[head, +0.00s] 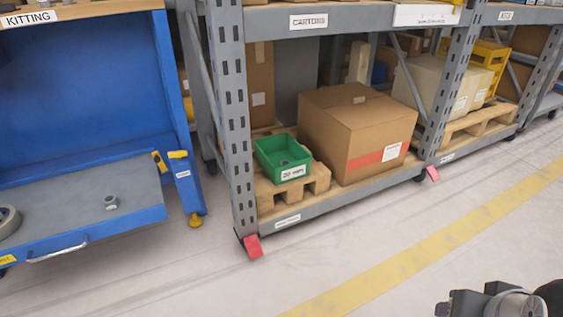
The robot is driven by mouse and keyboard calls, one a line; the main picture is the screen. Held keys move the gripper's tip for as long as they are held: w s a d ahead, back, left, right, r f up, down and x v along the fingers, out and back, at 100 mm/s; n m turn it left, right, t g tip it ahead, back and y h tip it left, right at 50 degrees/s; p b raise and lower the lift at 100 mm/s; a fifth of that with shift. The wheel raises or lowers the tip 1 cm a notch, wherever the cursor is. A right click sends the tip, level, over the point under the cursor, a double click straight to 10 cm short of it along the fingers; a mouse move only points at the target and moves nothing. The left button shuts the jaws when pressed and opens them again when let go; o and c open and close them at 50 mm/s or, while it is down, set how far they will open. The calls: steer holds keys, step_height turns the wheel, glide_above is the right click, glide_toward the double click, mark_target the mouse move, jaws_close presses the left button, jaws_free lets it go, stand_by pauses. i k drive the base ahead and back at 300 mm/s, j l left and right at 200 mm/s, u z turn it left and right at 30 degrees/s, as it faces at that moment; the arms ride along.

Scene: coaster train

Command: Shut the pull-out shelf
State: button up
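The pull-out shelf (85,205) is a grey tray with a blue front edge on the blue kitting station at the left. It sticks out in front of the station's blue back panel. A light bar handle (57,250) runs along its front edge. A metal nut (111,202) and part of a grey tape roll (8,222) lie on it. The left end of the shelf is cut off by the picture edge. Dark and grey parts of my arm show in the bottom right corner, far from the shelf. I cannot make out any gripper fingers.
A rack (236,120) stands right of the station, with a pallet (308,185), a green bin (283,160) and a large carton (358,130). Red foot guards (253,246) stick out at its posts. The floor in front is clear, crossed by a yellow line (400,262).

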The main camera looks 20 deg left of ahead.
mark_target(61, 211)
steer(key=u, duration=2.55)
steer(key=i+l+u, duration=0.3)
steer(key=i+l, duration=0.8)
